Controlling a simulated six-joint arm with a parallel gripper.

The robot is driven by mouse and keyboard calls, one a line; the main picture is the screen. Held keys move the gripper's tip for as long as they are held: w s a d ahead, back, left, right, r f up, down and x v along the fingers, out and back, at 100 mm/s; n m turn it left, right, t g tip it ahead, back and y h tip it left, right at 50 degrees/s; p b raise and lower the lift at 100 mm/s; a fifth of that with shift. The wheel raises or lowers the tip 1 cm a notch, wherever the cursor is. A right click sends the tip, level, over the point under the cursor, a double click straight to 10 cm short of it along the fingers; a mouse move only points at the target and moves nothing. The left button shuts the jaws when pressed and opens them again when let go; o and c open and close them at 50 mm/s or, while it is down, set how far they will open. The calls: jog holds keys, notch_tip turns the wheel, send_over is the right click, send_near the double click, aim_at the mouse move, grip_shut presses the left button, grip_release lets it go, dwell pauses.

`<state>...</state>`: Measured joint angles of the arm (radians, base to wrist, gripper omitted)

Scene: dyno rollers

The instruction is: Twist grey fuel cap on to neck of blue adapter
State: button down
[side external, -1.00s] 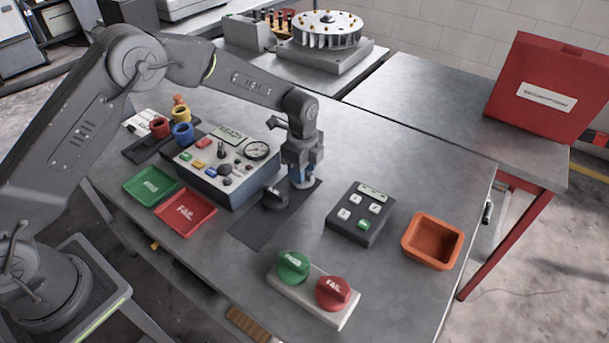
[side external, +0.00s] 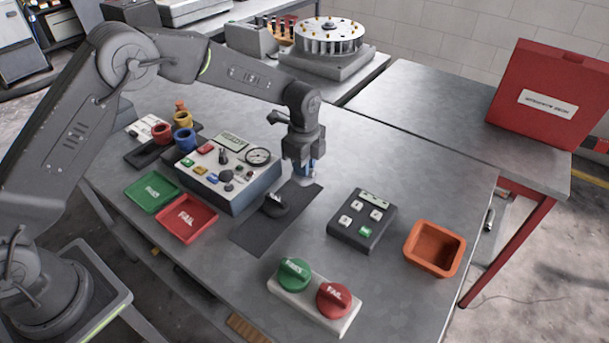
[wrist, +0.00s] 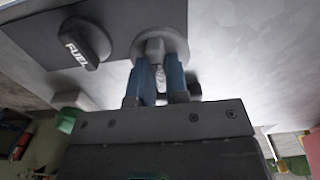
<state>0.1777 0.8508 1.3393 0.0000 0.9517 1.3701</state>
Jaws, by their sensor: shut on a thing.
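My gripper (side external: 303,172) is low over the dark mat, beside a black cap. In the wrist view, its two blue fingers (wrist: 160,82) are closed on the raised grip of a round grey fuel cap (wrist: 157,42). I cannot tell whether this cap touches the surface below. The black cap (wrist: 83,43) marked FUEL lies left of it in the wrist view and on the mat in the side view (side external: 275,205). A blue ring-shaped adapter (side external: 185,139) stands in the dark holder at the left, with a red ring and a yellow ring.
The control box with the gauge (side external: 228,172) stands between the rings and my gripper. Green (side external: 152,192) and red trays (side external: 187,215) lie in front of it. A keypad (side external: 362,218) and an orange bin (side external: 434,248) stand to the right.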

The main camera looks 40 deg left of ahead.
notch_tip(320, 180, up, 17)
jog(key=s+a+n, duration=0.3)
jog(key=s+a, duration=0.1)
jog(key=a, duration=1.3)
jog(key=s+a+n, duration=0.3)
jog(key=s+a, duration=0.1)
jog(key=a, duration=1.2)
jog(key=shift+s+f, duration=0.2)
jog(key=shift+f, duration=5.55)
jog(key=shift+f, duration=0.95)
